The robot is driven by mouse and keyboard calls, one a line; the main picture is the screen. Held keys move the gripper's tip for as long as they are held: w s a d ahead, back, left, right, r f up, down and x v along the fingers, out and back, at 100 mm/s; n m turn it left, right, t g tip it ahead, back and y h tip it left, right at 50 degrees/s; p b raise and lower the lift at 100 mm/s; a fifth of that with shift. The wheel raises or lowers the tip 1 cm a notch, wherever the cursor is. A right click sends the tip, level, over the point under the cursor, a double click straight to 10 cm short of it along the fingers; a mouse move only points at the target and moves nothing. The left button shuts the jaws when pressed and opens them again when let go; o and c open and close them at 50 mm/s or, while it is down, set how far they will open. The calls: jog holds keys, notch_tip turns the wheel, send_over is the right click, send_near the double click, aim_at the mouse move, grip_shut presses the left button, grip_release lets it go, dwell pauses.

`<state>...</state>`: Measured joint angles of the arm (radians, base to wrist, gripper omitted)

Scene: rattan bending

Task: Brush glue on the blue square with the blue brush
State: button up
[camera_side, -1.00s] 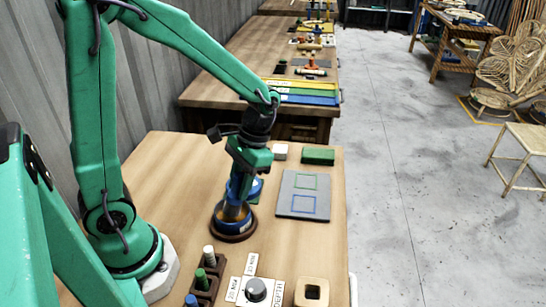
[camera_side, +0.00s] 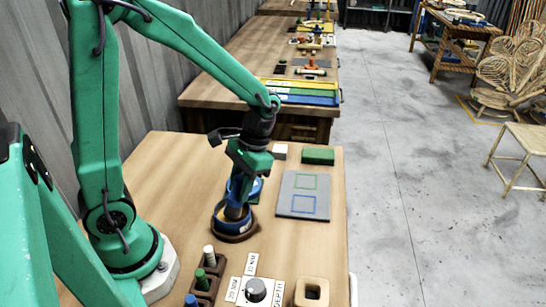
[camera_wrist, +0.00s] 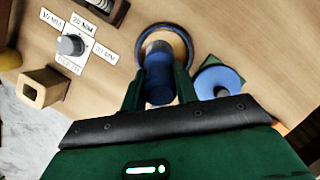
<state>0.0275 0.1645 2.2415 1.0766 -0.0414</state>
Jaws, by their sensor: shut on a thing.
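My gripper (camera_wrist: 158,88) is shut on the blue brush (camera_wrist: 158,80), which points down between the fingers. The brush's lower end is at the round pot (camera_wrist: 184,40) with a blue wall and brown base; this pot also shows in the side view (camera_side: 222,227). The brush tip is hidden, so its depth in the pot cannot be told. The blue square (camera_side: 302,205) is an outline on the lower half of a grey board (camera_side: 284,200), right of my gripper, with a green square outline (camera_side: 304,181) above it.
A blue round piece (camera_wrist: 219,78) lies close beside the pot. White and green blocks (camera_side: 318,156) lie behind the board.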

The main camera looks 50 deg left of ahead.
jog(key=shift+f, duration=0.8)
dwell(1.9)
jog(key=shift+r, duration=0.1)
jog(key=shift+r, duration=3.5)
jog(key=shift+w, duration=0.15)
jog(key=w+r, duration=0.4)
jog(key=w, duration=0.9)
jog(key=shift+w+a, duration=0.2)
jog(key=shift+a, duration=0.15)
jog(key=shift+w+f, duration=0.1)
jog(key=w+d+f, duration=0.3)
jog(key=w+f, duration=0.1)
jog(key=w, duration=0.2)
jog(key=shift+w+d+f, duration=0.2)
jog(key=shift+d+f, duration=0.05)
jog(key=shift+d, duration=0.05)
